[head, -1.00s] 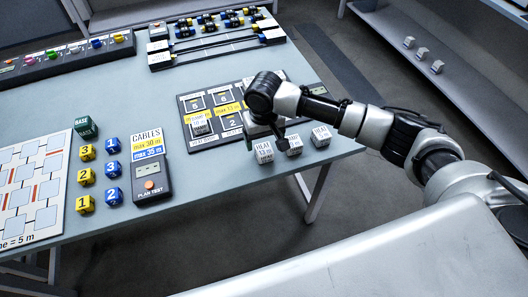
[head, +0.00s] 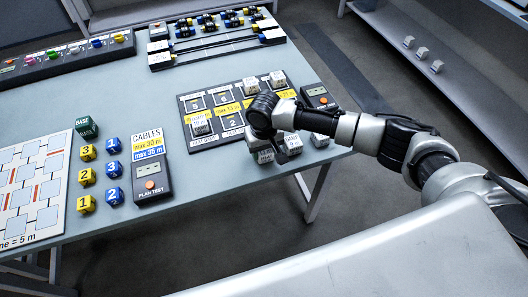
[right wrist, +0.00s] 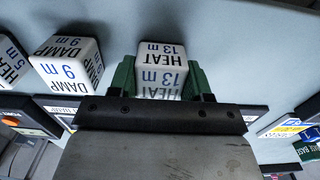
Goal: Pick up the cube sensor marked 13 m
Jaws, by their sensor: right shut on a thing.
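The white cube sensor marked HEAT 13 m (right wrist: 161,64) sits between the two green fingers of my right gripper (right wrist: 162,80) in the right wrist view. The gripper is shut on it. In the head view my right gripper (head: 262,138) points down at the table's near right edge, and the 13 m cube (head: 265,156) shows partly below it. I cannot tell whether the cube still touches the table. My left gripper is not in view.
A cube marked DAMP 9 m (right wrist: 66,60) stands close beside the held one. Another white cube (head: 320,140) is further right. A sensor board (head: 205,143) with several cubes lies behind. Cable cubes (head: 112,170) and a plan tester (head: 152,184) are left.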

